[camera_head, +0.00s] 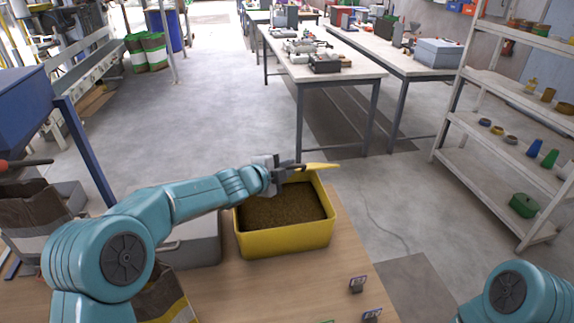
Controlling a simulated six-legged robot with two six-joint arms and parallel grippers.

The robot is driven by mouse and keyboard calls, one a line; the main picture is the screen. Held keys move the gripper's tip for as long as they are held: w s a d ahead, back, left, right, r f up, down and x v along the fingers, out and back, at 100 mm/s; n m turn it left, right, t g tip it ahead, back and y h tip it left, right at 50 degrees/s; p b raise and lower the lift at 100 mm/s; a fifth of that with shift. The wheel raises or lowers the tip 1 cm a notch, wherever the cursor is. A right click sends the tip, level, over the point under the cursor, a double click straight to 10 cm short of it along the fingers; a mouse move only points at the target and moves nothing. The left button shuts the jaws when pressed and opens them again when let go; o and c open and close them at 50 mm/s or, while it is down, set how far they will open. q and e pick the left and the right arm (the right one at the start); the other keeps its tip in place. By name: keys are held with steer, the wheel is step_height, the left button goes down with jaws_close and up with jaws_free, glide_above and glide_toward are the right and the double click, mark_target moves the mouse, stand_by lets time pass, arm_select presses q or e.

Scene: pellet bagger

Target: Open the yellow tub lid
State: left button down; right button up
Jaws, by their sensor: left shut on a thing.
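The yellow tub (290,242) stands on the wooden table, open at the top, with brown pellets (284,208) inside. My left gripper (297,167) is above the tub's far rim. My left arm hides part of the tub's far left corner. Only a link of my right arm shows at bottom right; its gripper is out of view.
A grey box (190,242) stands left of the tub, partly under my left arm. Paper sacks (35,222) are at the far left. Small card holders (357,284) stand at front right. The wooden table (270,290) is bare in front of the tub. A shelf rack (490,150) stands beyond, right.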

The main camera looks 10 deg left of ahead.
arm_select(q)
steer(key=shift+w+a+r, duration=0.1)
steer(key=shift+w+r, duration=0.1)
steer(key=shift+r, duration=0.1)
steer(key=c, duration=1.2)
jaws_free()
steer(key=b+v, duration=0.2)
steer(key=v, duration=1.4)
steer(key=shift+s, duration=0.2)
steer(key=shift+a, duration=0.1)
